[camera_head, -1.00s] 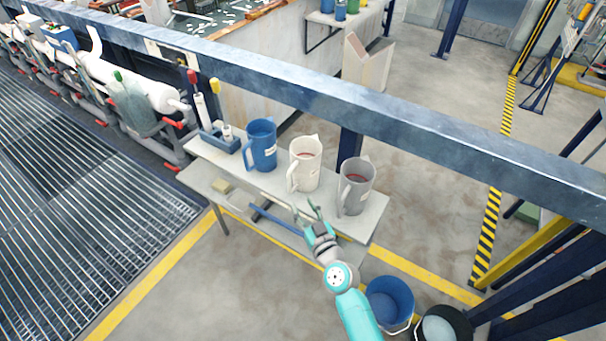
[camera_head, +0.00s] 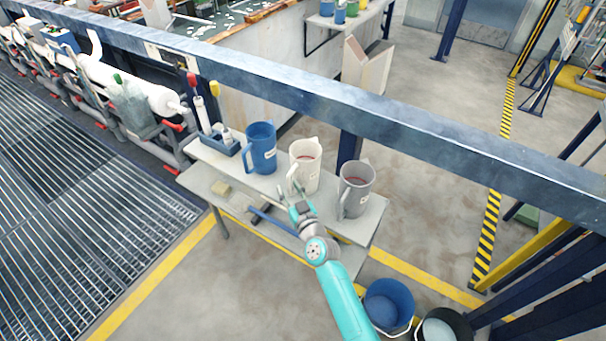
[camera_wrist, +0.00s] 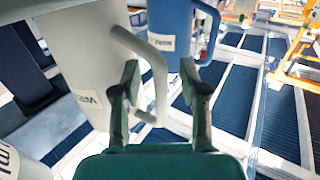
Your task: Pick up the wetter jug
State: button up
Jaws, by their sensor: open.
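Three handled jugs stand upright on the bench: a blue one (camera_head: 263,152), a white one (camera_head: 308,165) and a grey one (camera_head: 357,186). Which is the wetter jug I cannot tell for sure; the labels are too small or cut off. My gripper (camera_head: 290,189) is open at the near side of the white jug, by its handle. In the wrist view, the white jug (camera_wrist: 85,60) fills the left and its handle (camera_wrist: 160,75) runs near and partly behind my open fingers (camera_wrist: 159,70). The blue jug (camera_wrist: 170,18) is beyond, its handle to the right.
The bench (camera_head: 372,215) also holds a blue caddy (camera_head: 222,146) with bottles at its left end. A thick dark rail (camera_head: 300,88) crosses behind the jugs. A blue bucket (camera_head: 374,312) and a dark bucket (camera_head: 462,322) stand on the floor at right.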

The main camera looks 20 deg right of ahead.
aim_at(289, 174)
grip_shut()
jog(key=shift+r, duration=0.3)
jog(key=shift+r, duration=4.75)
